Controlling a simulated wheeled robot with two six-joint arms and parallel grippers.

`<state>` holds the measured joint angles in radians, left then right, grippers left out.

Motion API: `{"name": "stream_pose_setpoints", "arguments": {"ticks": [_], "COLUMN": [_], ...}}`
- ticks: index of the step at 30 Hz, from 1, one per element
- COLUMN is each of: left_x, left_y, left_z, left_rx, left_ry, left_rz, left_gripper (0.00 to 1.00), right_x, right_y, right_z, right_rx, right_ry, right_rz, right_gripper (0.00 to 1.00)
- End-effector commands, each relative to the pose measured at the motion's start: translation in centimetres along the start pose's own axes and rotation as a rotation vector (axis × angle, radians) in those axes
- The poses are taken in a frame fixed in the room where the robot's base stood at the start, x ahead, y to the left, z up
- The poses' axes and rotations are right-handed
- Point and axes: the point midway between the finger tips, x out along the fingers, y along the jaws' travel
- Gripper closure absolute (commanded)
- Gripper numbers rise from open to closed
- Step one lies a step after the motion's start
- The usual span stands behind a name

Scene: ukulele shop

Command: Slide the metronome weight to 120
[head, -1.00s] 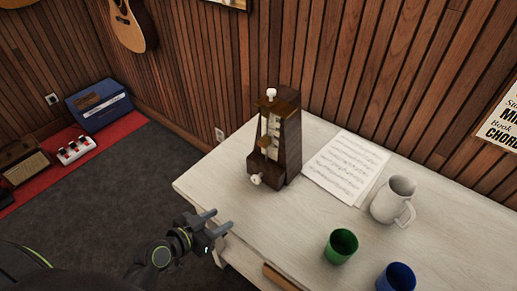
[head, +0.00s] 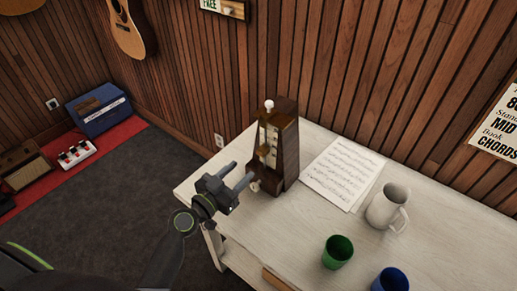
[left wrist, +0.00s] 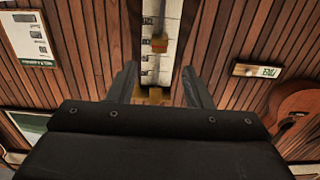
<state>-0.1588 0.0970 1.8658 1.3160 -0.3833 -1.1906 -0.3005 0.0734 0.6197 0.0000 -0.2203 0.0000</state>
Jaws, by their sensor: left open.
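The dark wooden metronome (head: 287,150) stands upright near the back of the white table, with a pale scale on its front and a white knob on top. A small brass-coloured weight (head: 263,151) sits partway along the scale; an orange-brown block that looks like it shows in the left wrist view (left wrist: 159,45). My left gripper (head: 240,174) is open and empty, in front and to the left of the metronome's lower part. In the left wrist view its fingers (left wrist: 158,82) are spread either side of the scale's line. The scale numbers are too small to read. My right gripper is out of view.
Sheet music (head: 343,172) lies right of the metronome. A white jug (head: 386,206), a green cup (head: 338,251) and a blue cup (head: 391,281) stand farther right. The wood-slat wall is close behind. The table (head: 285,222) is bare in front of the metronome.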

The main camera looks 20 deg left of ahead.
Motion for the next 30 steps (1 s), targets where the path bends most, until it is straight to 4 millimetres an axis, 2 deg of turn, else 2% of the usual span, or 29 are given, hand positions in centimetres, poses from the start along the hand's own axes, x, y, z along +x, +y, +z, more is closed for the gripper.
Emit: {"name": "stream_pose_setpoints", "arguments": {"ticks": [1, 9, 15, 21, 29, 30], "left_x": [1.1, 5.8, 8.3, 9.2, 9.3, 9.3], "left_y": [0.1, 0.0, 0.0, 0.0, 0.0, 0.0], "left_z": [-0.5, -0.3, -0.1, 0.0, 0.1, 0.1], "left_rx": [-0.001, -0.002, -0.001, 0.000, 0.000, 0.000], "left_ry": [0.002, 0.001, 0.000, -0.001, -0.001, -0.001], "left_rz": [0.001, 0.001, 0.001, 0.000, 0.000, 0.000], "left_gripper": [0.55, 0.55, 0.55, 0.55, 0.55, 0.57], "right_x": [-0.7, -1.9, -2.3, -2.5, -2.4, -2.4], "right_y": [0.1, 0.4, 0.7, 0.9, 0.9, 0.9], "right_z": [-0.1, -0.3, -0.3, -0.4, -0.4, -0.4], "right_rx": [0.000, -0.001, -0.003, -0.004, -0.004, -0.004], "right_ry": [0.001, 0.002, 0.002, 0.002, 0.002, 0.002], "right_rz": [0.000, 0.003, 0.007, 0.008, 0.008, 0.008], "right_gripper": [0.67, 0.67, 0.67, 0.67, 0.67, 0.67]}}
